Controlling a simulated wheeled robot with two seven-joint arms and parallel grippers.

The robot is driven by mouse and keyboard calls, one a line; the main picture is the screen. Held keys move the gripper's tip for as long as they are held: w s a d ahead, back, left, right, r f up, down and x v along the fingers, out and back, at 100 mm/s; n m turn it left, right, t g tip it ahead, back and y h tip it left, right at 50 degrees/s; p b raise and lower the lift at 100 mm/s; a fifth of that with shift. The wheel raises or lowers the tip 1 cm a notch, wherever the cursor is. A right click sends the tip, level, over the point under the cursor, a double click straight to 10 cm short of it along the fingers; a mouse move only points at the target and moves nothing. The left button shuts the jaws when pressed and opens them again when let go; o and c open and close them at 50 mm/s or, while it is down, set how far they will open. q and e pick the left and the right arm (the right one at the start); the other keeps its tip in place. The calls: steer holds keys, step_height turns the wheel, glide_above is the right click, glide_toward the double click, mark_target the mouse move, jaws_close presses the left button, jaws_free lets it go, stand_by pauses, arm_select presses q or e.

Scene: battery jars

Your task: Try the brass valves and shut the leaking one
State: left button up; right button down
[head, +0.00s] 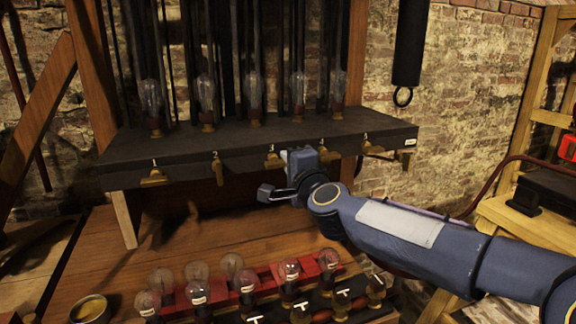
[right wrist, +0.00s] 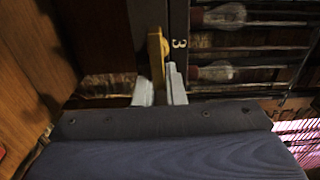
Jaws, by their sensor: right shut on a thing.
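A row of brass valves runs along the front edge of a dark shelf (head: 330,128). The far left valve (head: 155,177) has its handle lying sideways, and the second valve (head: 217,170) has its handle hanging down. The third valve (head: 271,160) is beside my right gripper (head: 284,157). In the right wrist view, the two pale fingers of my right gripper (right wrist: 160,90) are shut on a brass valve handle (right wrist: 157,50) next to a "3" label. Another valve (head: 371,149) shows right of my gripper. My wrist hides part of the shelf front. My left gripper is out of view.
Several glass bulbs (head: 206,95) stand upright on the shelf. Below, round bulbs (head: 196,292) and red blocks (head: 262,277) stand on a wooden bench (head: 190,238). A metal bowl (head: 90,308) sits at lower left. A black cylinder with a ring (head: 408,45) hangs at upper right.

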steer(key=shift+f, duration=0.1)
stand_by(0.5)
steer(key=c, duration=1.5)
jaws_free()
steer(key=shift+s, duration=0.1)
steer(key=v, duration=0.7)
steer(key=shift+s+b, duration=0.25)
steer(key=shift+b, duration=0.05)
steer(key=shift+d, duration=0.15)
